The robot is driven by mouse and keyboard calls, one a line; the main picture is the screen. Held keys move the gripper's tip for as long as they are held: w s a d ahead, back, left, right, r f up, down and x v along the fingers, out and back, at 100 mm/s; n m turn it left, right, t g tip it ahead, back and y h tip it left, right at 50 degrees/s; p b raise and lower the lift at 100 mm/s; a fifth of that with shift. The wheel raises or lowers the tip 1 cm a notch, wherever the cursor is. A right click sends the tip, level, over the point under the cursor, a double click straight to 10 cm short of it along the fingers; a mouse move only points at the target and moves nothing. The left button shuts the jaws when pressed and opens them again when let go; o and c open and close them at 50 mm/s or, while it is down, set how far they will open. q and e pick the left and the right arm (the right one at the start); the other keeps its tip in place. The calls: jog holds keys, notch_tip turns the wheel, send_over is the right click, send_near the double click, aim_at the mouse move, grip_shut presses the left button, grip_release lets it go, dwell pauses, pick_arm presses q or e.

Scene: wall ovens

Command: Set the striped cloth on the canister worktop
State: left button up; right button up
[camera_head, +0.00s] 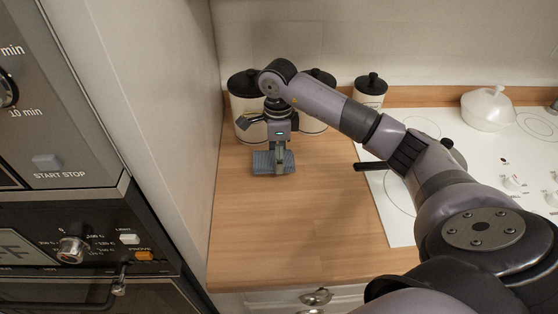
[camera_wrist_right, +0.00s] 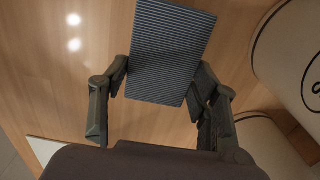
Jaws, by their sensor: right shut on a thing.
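The striped cloth (camera_head: 262,162) is a flat blue-grey piece with dark stripes, in front of the canisters over the wooden worktop (camera_head: 270,220). My right gripper (camera_head: 279,163) comes down over it and is shut on it. In the right wrist view the cloth (camera_wrist_right: 170,45) lies between the two fingers of the gripper (camera_wrist_right: 160,86). I cannot tell whether the cloth touches the wood or is held just above it. The canisters, white with black lids, stand at the back: a left one (camera_head: 243,108), a middle one (camera_head: 318,76) and a right one (camera_head: 371,86). My left gripper is out of view.
A white hob (camera_head: 405,225) with a black-handled pan (camera_head: 371,166) and a white lidded pot (camera_head: 487,107) is at the right. A tall panel (camera_head: 165,100) and the wall ovens (camera_head: 70,170) bound the left. The front of the worktop is clear.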

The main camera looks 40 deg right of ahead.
notch_tip(320, 180, down, 3)
jog(key=shift+f+p, duration=0.1)
jog(key=shift+p, duration=0.25)
jog(key=shift+f, duration=0.1)
jog(key=o, duration=0.6)
jog(key=shift+c, duration=0.2)
jog(key=shift+o, duration=2.1)
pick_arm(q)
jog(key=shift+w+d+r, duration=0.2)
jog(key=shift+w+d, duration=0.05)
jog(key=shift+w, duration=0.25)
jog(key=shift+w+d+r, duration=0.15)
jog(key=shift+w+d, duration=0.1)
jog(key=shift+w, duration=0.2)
